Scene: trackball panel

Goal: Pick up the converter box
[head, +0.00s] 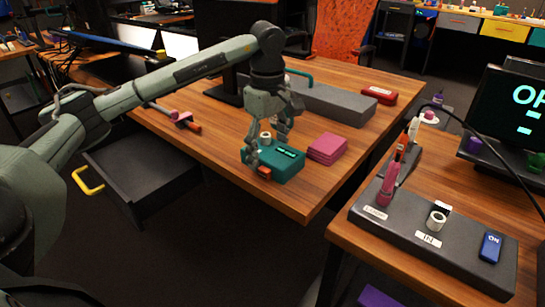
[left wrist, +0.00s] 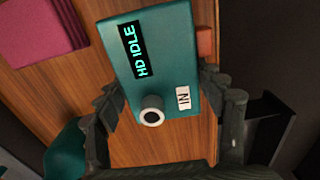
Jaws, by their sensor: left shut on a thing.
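The converter box (head: 285,168) is a teal box with a lit display, near the front edge of the wooden table. In the left wrist view the box (left wrist: 178,50) shows its "HD IDLE" display, an "IN" label and a white round socket. An orange piece shows at its side. My left gripper (head: 268,150) comes down over it from above and is shut on it, a finger on either side. The fingers also show in the left wrist view (left wrist: 165,112). I cannot tell whether the box rests on the table or is slightly lifted. My right gripper is out of view.
Pink stacked blocks (head: 327,149) sit just right of the box. A long grey case (head: 335,103) and a red box (head: 380,95) lie behind. An open drawer (head: 140,170) hangs at left. A dark panel (head: 420,240) with a pink stick and "IN" socket stands on the right table.

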